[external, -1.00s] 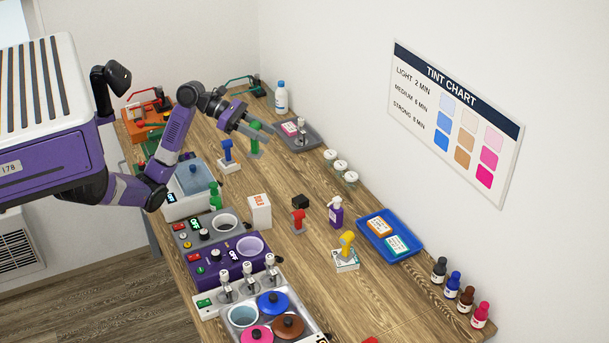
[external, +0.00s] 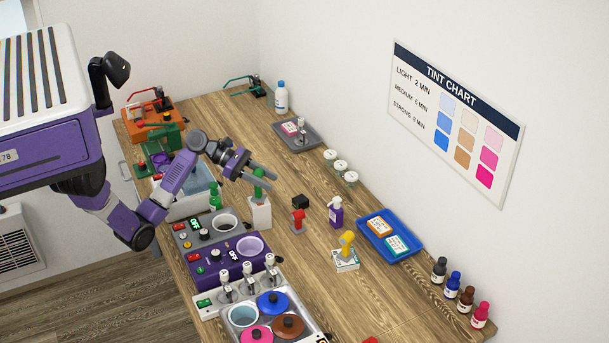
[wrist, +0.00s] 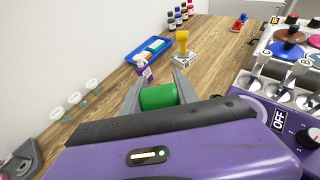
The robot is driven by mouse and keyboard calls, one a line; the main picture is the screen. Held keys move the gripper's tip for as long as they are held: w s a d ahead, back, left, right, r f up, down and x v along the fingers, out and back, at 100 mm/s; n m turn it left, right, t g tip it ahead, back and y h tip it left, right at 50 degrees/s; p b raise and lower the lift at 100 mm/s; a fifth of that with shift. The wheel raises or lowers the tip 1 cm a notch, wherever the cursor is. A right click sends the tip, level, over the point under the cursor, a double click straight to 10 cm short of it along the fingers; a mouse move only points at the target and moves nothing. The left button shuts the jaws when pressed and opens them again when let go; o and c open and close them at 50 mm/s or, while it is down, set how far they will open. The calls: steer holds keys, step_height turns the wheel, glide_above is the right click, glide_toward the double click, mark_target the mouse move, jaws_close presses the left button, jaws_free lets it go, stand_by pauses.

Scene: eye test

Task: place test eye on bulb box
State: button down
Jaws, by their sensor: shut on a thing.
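The green test eye (external: 258,188) is between the fingers of my gripper (external: 267,184), which is shut on it. It is upright, right over the white bulb box (external: 261,214); I cannot tell whether its lower end touches the box top. In the wrist view the test eye shows as a green cylinder (wrist: 159,97) between the two grey fingers of my gripper (wrist: 158,88). The bulb box is hidden in the wrist view.
Purple and grey heaters (external: 228,262) lie in front. A yellow piece (external: 347,243) and a blue tray (external: 413,250) are farther right.

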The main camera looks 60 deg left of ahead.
steer(key=shift+f, duration=0.35)
steer(key=shift+f, duration=0.1)
steer(key=c, duration=0.9)
jaws_free()
steer(key=shift+r, duration=0.2)
steer(key=b+v, duration=0.3)
steer(key=v, duration=0.9)
steer(key=shift+f+b, duration=0.15)
steer(key=shift+b, duration=0.15)
steer(key=shift+d, duration=0.1)
